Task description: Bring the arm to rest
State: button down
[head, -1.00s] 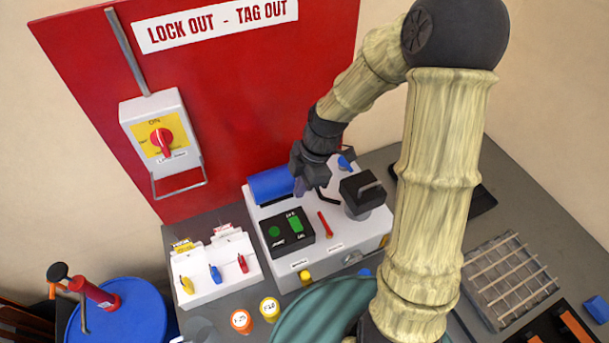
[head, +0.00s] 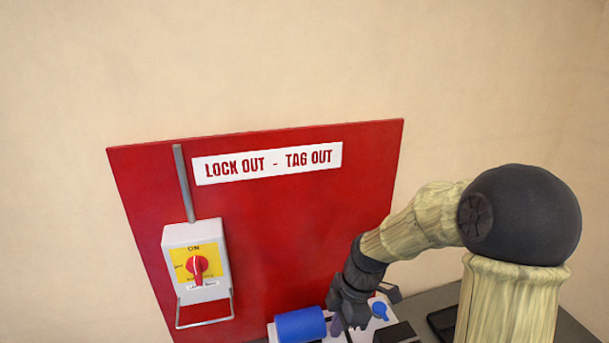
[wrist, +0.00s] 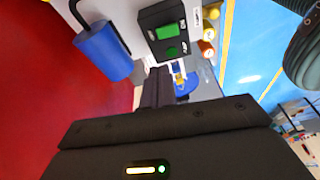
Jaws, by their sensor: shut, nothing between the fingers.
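My gripper (head: 345,326) is low in the head view, in front of the red board, and its fingertips are cut close to the lower edge. In the wrist view my gripper's dark fingers (wrist: 157,85) lie together with nothing between them. The busbar bender shows a blue cylinder (head: 300,325) just left of my gripper, and this cylinder also shows in the wrist view (wrist: 103,52). A black control box with green buttons (wrist: 167,30) sits beside it. I cannot tell whether the gripper touches the machine.
A red lock out board (head: 290,230) stands against the beige wall. It carries a switch box (head: 197,262) with a red rotary handle. A blue round lid (wrist: 187,84) shows in the wrist view. The upper wall area is clear.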

jog(key=s+d+f+m+t+h+b, duration=0.2)
jog(key=s+d+m, duration=0.5)
jog(key=m, duration=1.2)
jog(key=shift+s+f+m+t+h+b, duration=0.5)
jog(key=shift+s+b, duration=0.3)
jog(key=shift+b, duration=0.55)
jog(key=shift+r, duration=0.15)
